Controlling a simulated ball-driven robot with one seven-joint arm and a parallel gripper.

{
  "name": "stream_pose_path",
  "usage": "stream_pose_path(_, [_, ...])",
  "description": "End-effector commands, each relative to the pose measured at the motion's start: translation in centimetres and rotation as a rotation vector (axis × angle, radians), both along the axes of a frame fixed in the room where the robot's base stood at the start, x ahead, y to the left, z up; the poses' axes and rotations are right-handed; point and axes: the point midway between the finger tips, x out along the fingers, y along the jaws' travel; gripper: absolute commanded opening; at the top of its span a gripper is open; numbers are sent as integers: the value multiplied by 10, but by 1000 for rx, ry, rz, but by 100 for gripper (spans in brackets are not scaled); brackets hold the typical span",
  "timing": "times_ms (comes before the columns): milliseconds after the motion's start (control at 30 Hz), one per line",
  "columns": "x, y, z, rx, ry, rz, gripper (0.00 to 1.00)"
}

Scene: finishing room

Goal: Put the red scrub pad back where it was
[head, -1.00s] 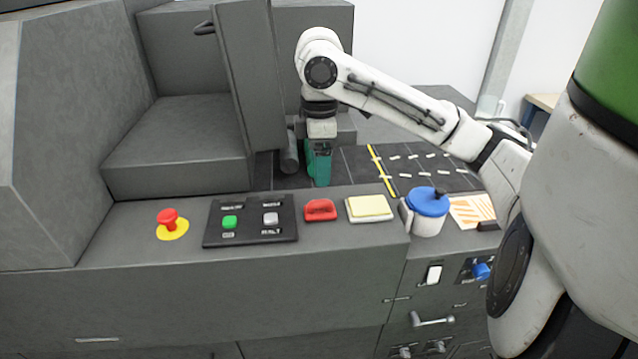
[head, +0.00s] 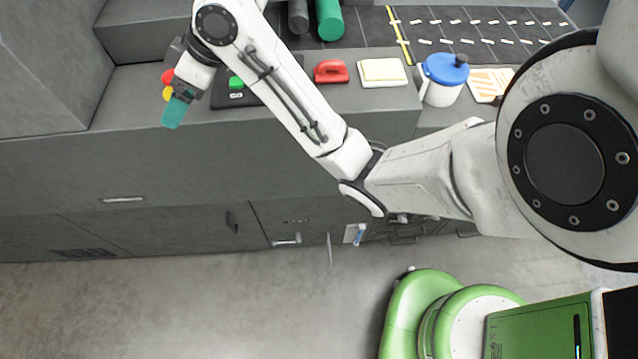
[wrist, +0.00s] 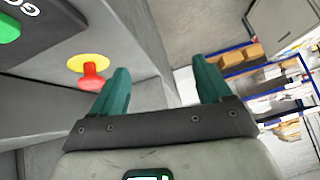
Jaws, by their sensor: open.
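The red scrub pad (head: 331,76), a red block with a raised handle, sits on the grey ledge in the head view. It lies between the black button panel (head: 240,94) and a cream pad on a white base (head: 383,71). My gripper (head: 174,112) is open and empty, out at the front edge of the ledge, well left of the pad. In the wrist view the teal fingers (wrist: 163,78) stand apart with nothing between them. The pad is not in the wrist view. My arm link covers part of the button panel.
A red stop button (wrist: 91,79) on a yellow base is close to my gripper. A white pot with a blue lid (head: 444,75) stands right of the cream pad. A green cylinder (head: 329,18) and a grey one (head: 298,16) lie behind. Shelves with boxes (wrist: 262,78) show beyond.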

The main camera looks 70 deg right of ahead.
Motion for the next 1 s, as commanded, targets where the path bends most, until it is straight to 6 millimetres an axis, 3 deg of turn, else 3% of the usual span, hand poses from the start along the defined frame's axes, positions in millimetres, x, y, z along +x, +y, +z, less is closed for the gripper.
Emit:
stream_pose_path(33, [-4, 23, -21, 44, 20, -16, 78])
stream_pose_path(100, [-12, 43, -47, 83, 52, -56, 78])
stream_pose_path(267, [-55, 81, -116, 117, 177, -148, 78])
stream_pose_path(400, [-118, 98, -175, 70, 321, -223, 78])
stream_pose_path(500, [-169, 95, -209, -5, 419, -267, 78])
stream_pose_path(600, [-213, 84, -230, -94, 494, -297, 78])
stream_pose_path(700, [-243, 71, -240, -169, 540, -316, 78])
stream_pose_path(833, [-262, 59, -244, -222, 566, -329, 78])
stream_pose_path(1000, [-265, 57, -244, -231, 569, -332, 78])
